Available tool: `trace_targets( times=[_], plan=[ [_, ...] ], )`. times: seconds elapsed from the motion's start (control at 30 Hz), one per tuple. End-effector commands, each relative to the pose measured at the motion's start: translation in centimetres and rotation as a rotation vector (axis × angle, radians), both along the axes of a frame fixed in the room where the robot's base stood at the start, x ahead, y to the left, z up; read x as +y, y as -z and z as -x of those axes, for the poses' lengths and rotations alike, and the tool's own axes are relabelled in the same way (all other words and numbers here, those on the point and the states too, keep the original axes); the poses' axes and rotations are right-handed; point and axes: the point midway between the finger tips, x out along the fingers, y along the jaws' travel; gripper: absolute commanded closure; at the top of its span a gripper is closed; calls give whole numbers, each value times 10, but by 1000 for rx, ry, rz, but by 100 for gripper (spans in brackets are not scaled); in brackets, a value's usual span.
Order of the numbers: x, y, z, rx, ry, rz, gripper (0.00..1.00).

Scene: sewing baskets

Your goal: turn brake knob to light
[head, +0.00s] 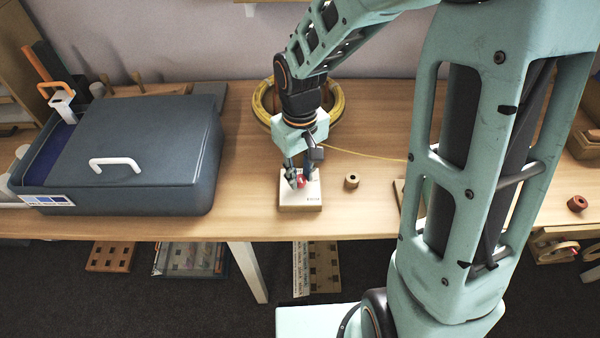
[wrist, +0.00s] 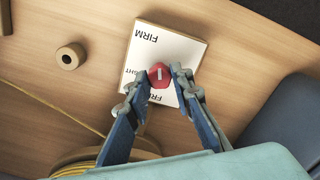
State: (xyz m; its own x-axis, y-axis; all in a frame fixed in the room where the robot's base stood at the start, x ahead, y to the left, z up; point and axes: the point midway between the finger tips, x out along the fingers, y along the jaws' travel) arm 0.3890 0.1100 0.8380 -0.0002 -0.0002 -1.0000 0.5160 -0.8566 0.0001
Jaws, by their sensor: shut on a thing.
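The brake knob (wrist: 159,75) is red with a pale pointer line, on a white square plate (wrist: 166,48) with a wooden edge. In the wrist view the plate reads FIRM at its upper edge, part of a word ending in "GHT" at its left, and a partly covered word near the fingers. The pointer line runs roughly up and down in that view, toward FIRM at one end. My gripper (wrist: 163,82) is shut on the knob, one finger on each side. In the head view the plate (head: 313,203) sits near the table's front edge, with the knob (head: 301,181) between my fingertips.
A wooden ring-shaped spool (head: 352,181) stands just right of the plate. A yellow coil (head: 262,103) lies behind my wrist, its strand running right. A large dark blue box (head: 150,150) with a white handle fills the table's left. Bare wood lies between box and plate.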

Motion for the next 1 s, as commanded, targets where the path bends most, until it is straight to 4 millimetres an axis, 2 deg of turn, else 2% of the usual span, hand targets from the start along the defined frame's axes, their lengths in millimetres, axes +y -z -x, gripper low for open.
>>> trace_targets(
  times=[0.33, 0.37, 0.5, 0.83, 1.0],
  plan=[
    [0, -1, 0, 0, 3, 0, 100],
    [0, -1, 0, 0, 3, 0, 78],
    [0, 0, 0, 0, 2, 0, 63],
    [0, -2, 0, -1, 2, -1, 61],
    [0, -22, -2, -5, 4, -1, 61]
  ],
)
